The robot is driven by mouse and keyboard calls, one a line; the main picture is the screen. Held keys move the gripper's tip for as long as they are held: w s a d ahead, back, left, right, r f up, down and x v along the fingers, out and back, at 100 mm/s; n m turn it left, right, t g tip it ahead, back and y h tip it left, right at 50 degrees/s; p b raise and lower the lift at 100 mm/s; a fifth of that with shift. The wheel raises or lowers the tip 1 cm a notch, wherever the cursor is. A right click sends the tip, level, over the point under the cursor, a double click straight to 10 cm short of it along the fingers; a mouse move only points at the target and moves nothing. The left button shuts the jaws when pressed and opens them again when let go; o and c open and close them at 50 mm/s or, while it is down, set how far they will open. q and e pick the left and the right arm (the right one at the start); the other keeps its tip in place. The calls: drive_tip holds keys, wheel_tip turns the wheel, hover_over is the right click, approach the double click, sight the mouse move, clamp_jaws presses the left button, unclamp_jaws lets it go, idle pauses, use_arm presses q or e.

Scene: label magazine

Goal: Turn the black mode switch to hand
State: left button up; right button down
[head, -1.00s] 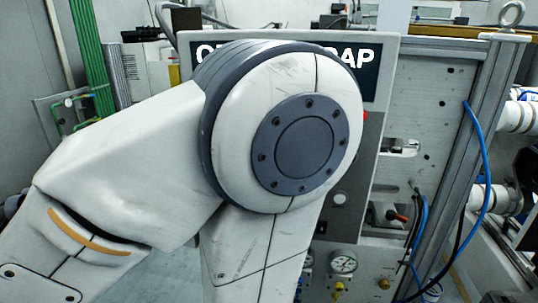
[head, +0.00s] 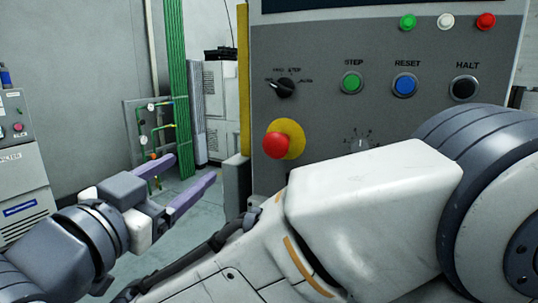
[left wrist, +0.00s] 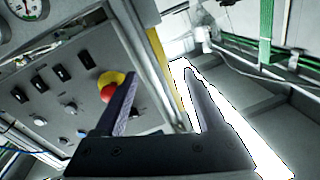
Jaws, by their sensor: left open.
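The black mode switch (head: 285,88) is a small rotary knob at the upper left of the grey control panel (head: 330,50) in the head view. In the left wrist view the open fingers (left wrist: 160,75) show with the panel behind on the left. I cannot make out the mode switch there; a finger may hide it. My right gripper is not in view.
A red mushroom button (head: 277,145) on a yellow collar sticks out below the switch. Green step (head: 352,83), blue reset (head: 405,85) and black halt (head: 464,88) buttons lie to its right. A yellow post (head: 243,80) borders the panel's left edge.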

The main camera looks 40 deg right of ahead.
sight(279, 89)
use_arm(q)
drive_tip(key=s+d+r+m+g+h+b, duration=0.1)
drive_tip(key=s+d+r+m+g+h, duration=0.25)
drive_tip(key=s+r+m+h, duration=0.3)
drive_tip(key=shift+n+y, duration=0.45)
drive_tip(key=shift+n, duration=0.4)
drive_tip(key=x, duration=0.3)
drive_tip(key=s+x, duration=0.1)
drive_tip(key=x, duration=0.2)
drive_tip(key=p+x, duration=0.1)
drive_tip(key=x, duration=0.2)
drive_tip(key=shift+s+d+r, duration=0.15)
drive_tip(key=shift+r, duration=0.15)
clamp_jaws()
